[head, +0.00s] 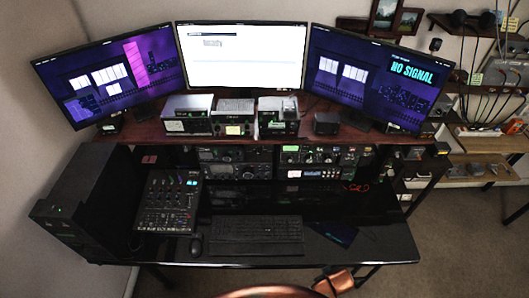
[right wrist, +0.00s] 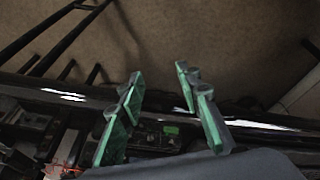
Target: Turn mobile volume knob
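Radio units with knobs sit in the shelf under the monitor riser in the head view: a left stack (head: 234,171) and a right stack (head: 318,173) with a lit display. The knobs are too small to tell which one is the mobile volume knob. My right gripper (right wrist: 160,105) shows in the right wrist view with its green-padded fingers spread apart and nothing between them. Blurred dark equipment with a green label (right wrist: 171,130) lies beyond the fingers. My left gripper is in neither view.
A black desk (head: 375,242) holds a mixer (head: 168,201), a keyboard (head: 255,235) and a mouse (head: 196,246). A black computer tower (head: 85,205) stands at the left. Three monitors and more radios are on the riser (head: 355,134). The desk's front right is mostly clear.

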